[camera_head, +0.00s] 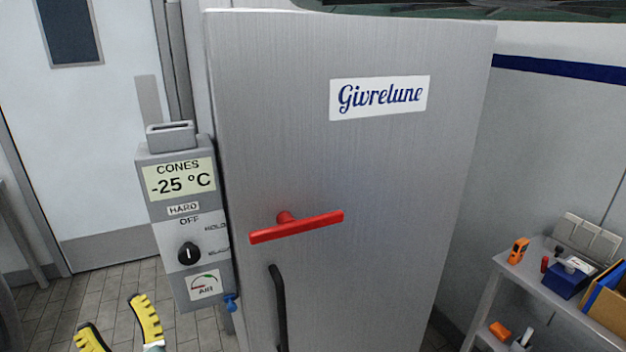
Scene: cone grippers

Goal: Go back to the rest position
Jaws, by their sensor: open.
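My gripper (120,325) shows at the bottom left, with two yellow ridged fingers with dark backs. The fingers are apart and nothing shows between them. It is over the tiled floor, left of and below the grey control box (190,215), and apart from it. The rest of my arm is mostly out of the picture. No rest position is marked in this view.
A steel cabinet (400,180) labelled Givrelune fills the middle, with a red T-shaped handle (297,226) and a black vertical handle (279,310). A shelf cart (528,281) with tools and boxes stands right. A white door (100,140) and open floor (65,300) are left.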

